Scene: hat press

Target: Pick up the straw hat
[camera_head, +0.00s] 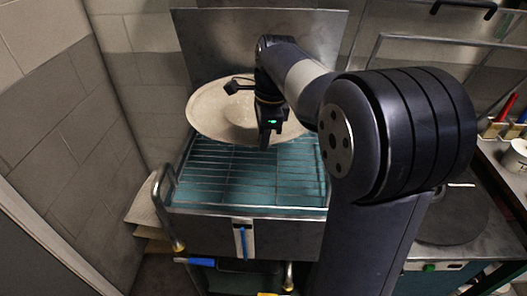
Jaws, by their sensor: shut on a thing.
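The straw hat (213,113) is pale beige with a wide round brim. It is in the upper middle of the head view, over the back part of a wire rack (230,175) and in front of an upright metal panel. The hat looks tilted, with its brim facing me. My gripper (265,140) is at the right part of the hat, shut on it. My wrist and forearm hide the hat's right side, and the fingertips are hard to make out. I cannot tell whether the brim touches the rack.
The rack sits in a metal cart with a raised handle (164,190) at its left. A metal panel (210,40) stands behind. A tiled wall is close on the left. On the right are a dark round plate (452,215) and a white cup (516,156). The front of the rack is bare.

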